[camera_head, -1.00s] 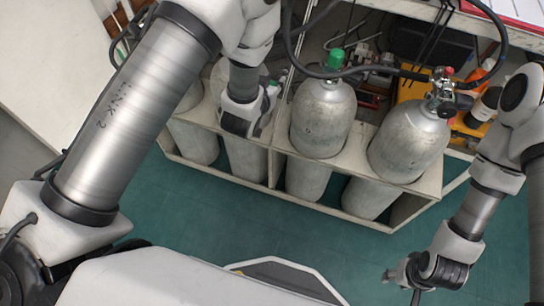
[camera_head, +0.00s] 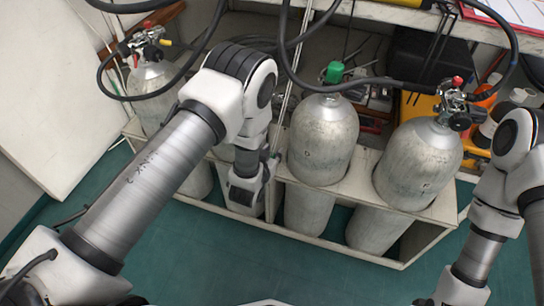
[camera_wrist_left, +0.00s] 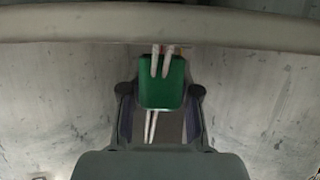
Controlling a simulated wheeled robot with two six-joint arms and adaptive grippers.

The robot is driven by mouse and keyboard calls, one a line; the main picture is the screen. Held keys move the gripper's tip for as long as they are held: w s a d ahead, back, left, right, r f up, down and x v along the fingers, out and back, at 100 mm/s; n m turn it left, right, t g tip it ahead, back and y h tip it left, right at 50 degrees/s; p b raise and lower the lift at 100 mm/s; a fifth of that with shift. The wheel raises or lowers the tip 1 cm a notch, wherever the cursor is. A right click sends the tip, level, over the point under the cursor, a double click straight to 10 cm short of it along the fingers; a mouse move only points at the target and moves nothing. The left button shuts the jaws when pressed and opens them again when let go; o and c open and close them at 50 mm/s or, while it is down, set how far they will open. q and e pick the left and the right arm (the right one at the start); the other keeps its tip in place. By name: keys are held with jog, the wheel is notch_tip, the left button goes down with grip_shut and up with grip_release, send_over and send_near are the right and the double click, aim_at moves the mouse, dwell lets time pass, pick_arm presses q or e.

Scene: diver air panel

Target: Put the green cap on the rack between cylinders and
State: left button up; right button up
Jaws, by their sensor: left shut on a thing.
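In the left wrist view a green cap (camera_wrist_left: 161,92) sits between the two fingers of my left gripper (camera_wrist_left: 161,105), which is shut on it. Grey cylinders (camera_wrist_left: 60,100) stand on both sides of it, and a pale rack board (camera_wrist_left: 160,28) crosses above. In the head view my left gripper (camera_head: 247,190) points down at the rack (camera_head: 360,190), just left of the cylinder with a green top (camera_head: 334,72). The cap it holds is hidden there by the gripper.
The right cylinder (camera_head: 418,165) has a valve with a red knob (camera_head: 457,82). Another valved cylinder (camera_head: 152,90) stands at the back left. Black hoses (camera_head: 400,84) cross above the rack. The green floor (camera_head: 250,262) in front is clear.

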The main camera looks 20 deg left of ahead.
pick_arm(q)
jog(key=shift+f, duration=0.5)
jog(key=o, duration=0.8)
jog(key=shift+c, duration=0.2)
jog(key=shift+r, duration=0.3)
jog(key=p+v, duration=0.4)
jog(key=v, duration=0.7)
jog(key=s+a+f+g, duration=0.2)
jog(key=s+f+g, duration=0.1)
jog(key=s, duration=0.5)
jog(key=s+a+f+g, duration=0.2)
jog(key=s+g, duration=0.4)
jog(key=s, duration=0.3)
jog(key=s+a+f+g, duration=0.3)
jog(key=s+g, duration=0.1)
jog(key=s, duration=0.4)
jog(key=shift+s+a+f+n+g, duration=0.15)
jog(key=shift+s+f+n+g, duration=0.15)
jog(key=shift+f+n, duration=0.1)
